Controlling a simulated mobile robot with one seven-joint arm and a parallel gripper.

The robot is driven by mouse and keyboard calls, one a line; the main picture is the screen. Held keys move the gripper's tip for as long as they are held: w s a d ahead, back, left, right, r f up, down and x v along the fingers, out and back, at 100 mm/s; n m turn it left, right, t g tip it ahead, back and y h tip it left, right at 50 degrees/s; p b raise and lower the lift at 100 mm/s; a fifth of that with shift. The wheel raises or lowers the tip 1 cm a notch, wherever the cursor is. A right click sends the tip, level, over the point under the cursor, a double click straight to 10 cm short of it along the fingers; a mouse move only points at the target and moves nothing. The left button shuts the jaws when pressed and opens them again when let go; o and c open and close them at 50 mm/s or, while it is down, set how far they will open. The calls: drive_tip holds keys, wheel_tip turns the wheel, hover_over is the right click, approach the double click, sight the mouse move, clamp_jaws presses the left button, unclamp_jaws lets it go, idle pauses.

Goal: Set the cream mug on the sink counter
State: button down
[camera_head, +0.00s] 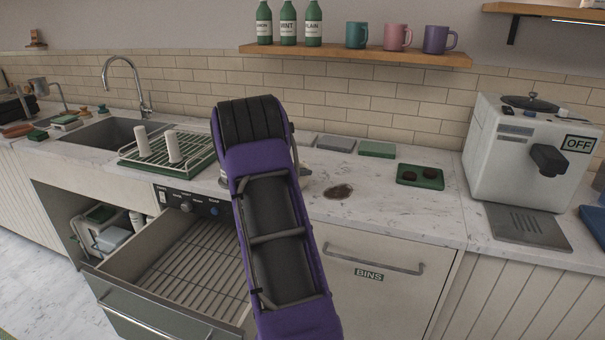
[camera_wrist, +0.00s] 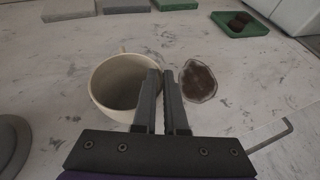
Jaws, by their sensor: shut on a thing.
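The cream mug (camera_wrist: 118,85) is upright in the wrist view, open side up, with its handle at the far side. My gripper (camera_wrist: 163,75) is shut on the mug's right wall, one finger inside the rim and one outside. The mug is over the pale marble counter (camera_wrist: 235,75); I cannot tell whether it touches it. In the head view my purple arm hides my gripper and most or all of the mug. The marble counter (camera_head: 385,222) runs left to the sink (camera_head: 105,133), which has a tall curved tap.
A brown spill (camera_wrist: 198,82) lies just right of the mug. A dish rack (camera_head: 150,158) stands beside the sink, above an open slatted drawer (camera_head: 185,270). A green tray (camera_head: 420,183) and coffee machine (camera_head: 515,150) stand right. Bare counter lies around the spill.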

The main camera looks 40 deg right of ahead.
drive_tip(key=c, duration=0.9)
unclamp_jaws()
drive_tip(key=shift+f, duration=0.1)
drive_tip(key=shift+c, duration=0.2)
drive_tip(key=v, duration=1.2)
